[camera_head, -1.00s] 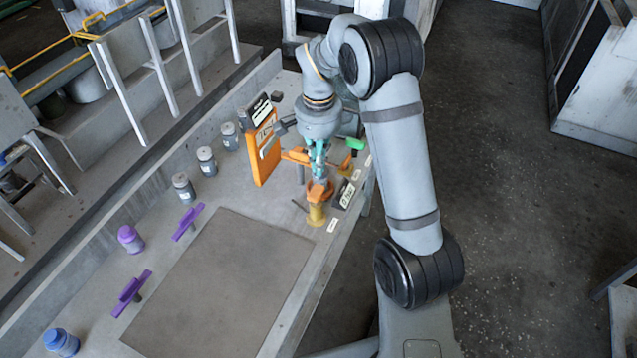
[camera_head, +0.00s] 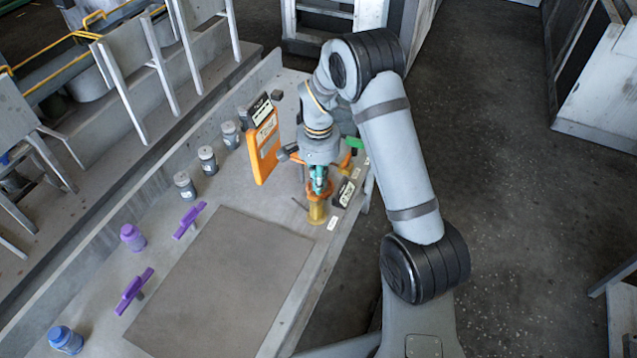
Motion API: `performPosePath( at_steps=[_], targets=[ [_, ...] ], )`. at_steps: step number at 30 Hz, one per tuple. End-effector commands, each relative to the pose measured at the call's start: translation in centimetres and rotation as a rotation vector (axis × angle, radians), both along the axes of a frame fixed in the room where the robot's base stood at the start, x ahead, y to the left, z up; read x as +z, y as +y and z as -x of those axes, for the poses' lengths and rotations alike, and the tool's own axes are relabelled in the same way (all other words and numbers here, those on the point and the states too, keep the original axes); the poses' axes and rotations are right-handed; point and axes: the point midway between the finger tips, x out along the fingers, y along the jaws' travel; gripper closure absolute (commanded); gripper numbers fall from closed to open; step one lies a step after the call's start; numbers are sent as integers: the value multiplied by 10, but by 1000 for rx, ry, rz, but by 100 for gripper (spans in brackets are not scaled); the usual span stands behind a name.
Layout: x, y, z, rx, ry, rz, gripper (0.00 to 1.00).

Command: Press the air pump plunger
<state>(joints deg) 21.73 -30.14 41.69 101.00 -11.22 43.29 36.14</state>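The air pump is a small upright yellow cylinder (camera_head: 317,213) with an orange top (camera_head: 321,193), near the right edge of the grey bench. My gripper (camera_head: 319,188) points straight down over it, its teal fingers drawn together in one narrow bundle. The fingertips are at the orange top and seem to touch it. The fingers hide part of the plunger, so how far it is pressed in cannot be told.
An orange panel with a label (camera_head: 264,146) stands left of my gripper. A dark labelled block (camera_head: 344,193) and a green-topped part (camera_head: 354,143) are close on the right. Several lidded jars (camera_head: 185,185) and purple handles (camera_head: 188,221) line the bench. A flat grey mat (camera_head: 222,285) is bare.

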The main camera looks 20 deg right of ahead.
Motion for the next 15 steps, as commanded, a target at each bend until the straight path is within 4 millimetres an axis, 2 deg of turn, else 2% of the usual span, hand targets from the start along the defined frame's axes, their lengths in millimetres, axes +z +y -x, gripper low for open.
performPosePath(
  at_steps=[1, 7, 15],
  targets=[
    [-9, 0, 0, 0, 1, 0, 100],
    [-34, 0, 1, 1, 1, 0, 100],
    [-33, 0, 1, 1, 4, 0, 100]
  ],
)
